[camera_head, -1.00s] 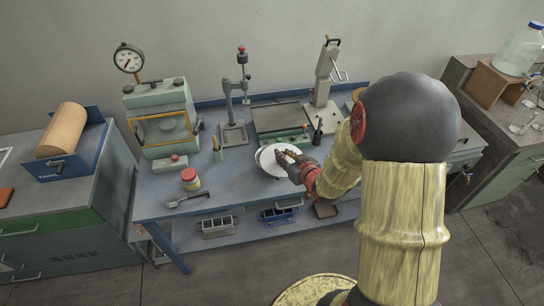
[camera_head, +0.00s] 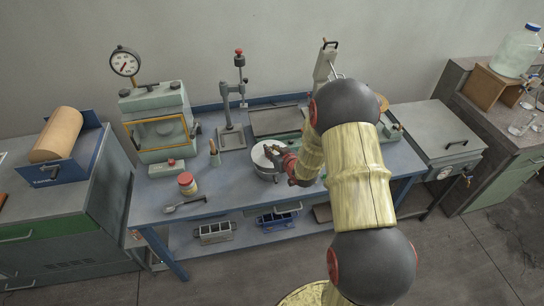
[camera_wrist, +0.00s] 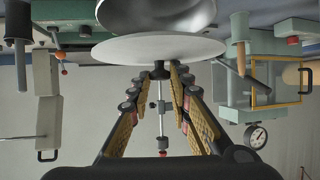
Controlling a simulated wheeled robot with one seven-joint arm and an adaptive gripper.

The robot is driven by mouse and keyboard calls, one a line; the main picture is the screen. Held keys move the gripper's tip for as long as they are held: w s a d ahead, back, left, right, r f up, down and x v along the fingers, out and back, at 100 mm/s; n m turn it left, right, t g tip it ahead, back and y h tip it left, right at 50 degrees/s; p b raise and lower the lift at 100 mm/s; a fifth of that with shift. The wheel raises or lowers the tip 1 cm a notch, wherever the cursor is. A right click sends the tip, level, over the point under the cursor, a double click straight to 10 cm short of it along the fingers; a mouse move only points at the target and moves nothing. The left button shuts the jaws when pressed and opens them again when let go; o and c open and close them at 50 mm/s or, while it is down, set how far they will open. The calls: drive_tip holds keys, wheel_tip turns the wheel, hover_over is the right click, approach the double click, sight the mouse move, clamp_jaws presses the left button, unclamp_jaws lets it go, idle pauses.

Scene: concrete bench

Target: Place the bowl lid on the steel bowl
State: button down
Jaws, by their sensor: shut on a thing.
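The bowl lid (camera_head: 260,156) is a pale round disc over the steel bowl (camera_head: 266,177) near the front middle of the blue bench. In the wrist view, which is upside down, the lid (camera_wrist: 125,50) looks like a flat white disc, with the shiny bowl (camera_wrist: 160,18) just beyond it. My gripper (camera_head: 272,154) is over the lid. In the wrist view its fingers (camera_wrist: 162,74) close in at the lid's middle and are shut on it; the grasped part is mostly hidden. I cannot tell whether lid and bowl touch.
A red-capped jar (camera_head: 187,184) and a scoop (camera_head: 184,205) lie to the left on the bench (camera_head: 235,187). A press stand (camera_head: 231,135) and a flat dark tray (camera_head: 275,121) are behind the bowl. Metal moulds (camera_head: 215,232) sit on the lower shelf.

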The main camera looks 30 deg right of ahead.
wheel_tip(320, 180, down, 4)
drive_tip(key=shift+w+d+r+b, duration=0.1)
drive_tip(key=shift+w+r+b, duration=0.05)
drive_tip(key=shift+r+b, duration=0.15)
drive_tip(key=shift+f+b, duration=0.45)
drive_tip(key=shift+f, duration=0.05)
drive_tip(key=c, duration=1.7)
unclamp_jaws()
drive_tip(key=shift+o, duration=0.3)
drive_tip(key=shift+r, duration=0.1)
